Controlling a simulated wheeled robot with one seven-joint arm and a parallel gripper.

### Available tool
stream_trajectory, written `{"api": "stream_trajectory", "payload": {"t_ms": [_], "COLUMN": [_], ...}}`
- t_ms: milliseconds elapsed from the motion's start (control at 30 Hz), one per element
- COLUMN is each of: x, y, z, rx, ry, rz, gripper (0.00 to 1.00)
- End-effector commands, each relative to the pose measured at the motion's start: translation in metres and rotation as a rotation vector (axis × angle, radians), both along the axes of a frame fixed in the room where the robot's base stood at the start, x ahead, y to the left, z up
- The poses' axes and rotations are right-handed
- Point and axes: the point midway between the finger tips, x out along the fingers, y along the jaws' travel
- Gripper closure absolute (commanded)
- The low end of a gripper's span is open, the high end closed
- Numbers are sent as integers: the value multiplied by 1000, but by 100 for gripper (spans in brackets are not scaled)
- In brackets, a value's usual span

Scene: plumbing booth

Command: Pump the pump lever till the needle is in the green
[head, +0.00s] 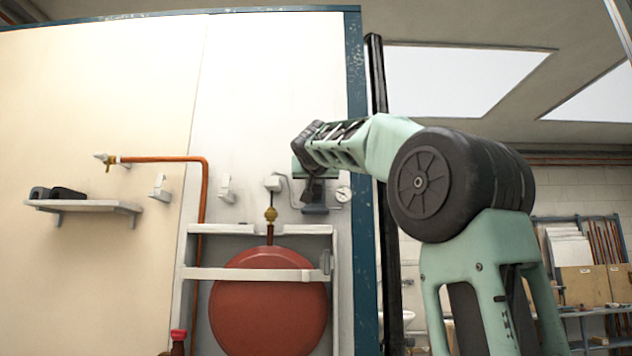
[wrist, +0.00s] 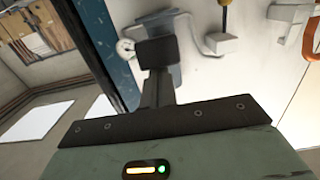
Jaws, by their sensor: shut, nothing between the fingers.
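My gripper (wrist: 157,52) is in the middle of the wrist view, its dark fingers closed with nothing between them. Its tips overlap a blue-grey fitting (wrist: 176,78) on the wall, which I take to be the pump; its lever cannot be told apart. I cannot tell whether the fingers touch it. In the head view my gripper (head: 315,190) points down in front of the wall and hides most of that fitting. The round white gauge (head: 343,194) is just right of it; it also shows left of the fingers in the wrist view (wrist: 125,48). Its needle is too small to read.
A red tank (head: 268,310) sits in a white frame (head: 255,273) below. A copper pipe (head: 204,215) and shelf (head: 85,206) are farther left. A blue panel edge (head: 362,230) stands right.

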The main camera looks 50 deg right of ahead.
Motion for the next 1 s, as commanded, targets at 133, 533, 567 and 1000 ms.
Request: {"api": "stream_trajectory", "payload": {"t_ms": [133, 533, 567, 1000], "x": [1, 2, 2, 4], "y": [0, -2, -2, -3], "z": [-20, -33, -34, -40], "rx": [-39, -65, -65, -60], "ry": [-32, -56, -56, -48], "rz": [0, -1, -1, -3], "gripper": [100, 100, 100, 100]}}
